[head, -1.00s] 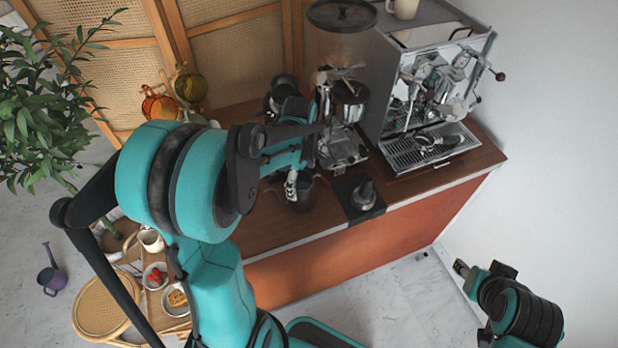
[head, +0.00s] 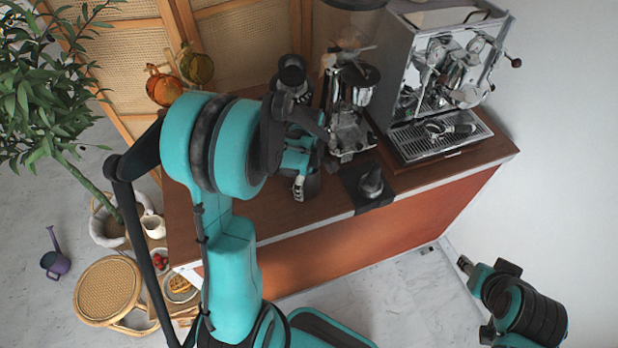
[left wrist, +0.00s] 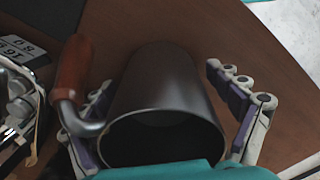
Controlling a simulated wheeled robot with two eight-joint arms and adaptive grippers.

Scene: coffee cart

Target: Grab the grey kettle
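The grey kettle (left wrist: 165,85) is a dark grey, open-topped cylinder with a reddish-brown handle (left wrist: 73,72) on its left in the left wrist view. It stands on the brown counter. My left gripper (left wrist: 160,78) has its fingers spread on either side of the body, with a visible gap at the right finger. The left finger is partly hidden behind the handle. In the head view my left gripper (head: 299,188) is down at the kettle, which is mostly hidden by my arm. My right gripper (head: 468,268) is away at the lower right, its fingers unclear.
A coffee grinder (head: 349,110) stands just right of my left gripper, with the espresso machine (head: 440,80) beyond it. A tamper (head: 371,181) sits on a dark mat (head: 356,196) near the counter's front edge. A plant (head: 40,110) is at the far left.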

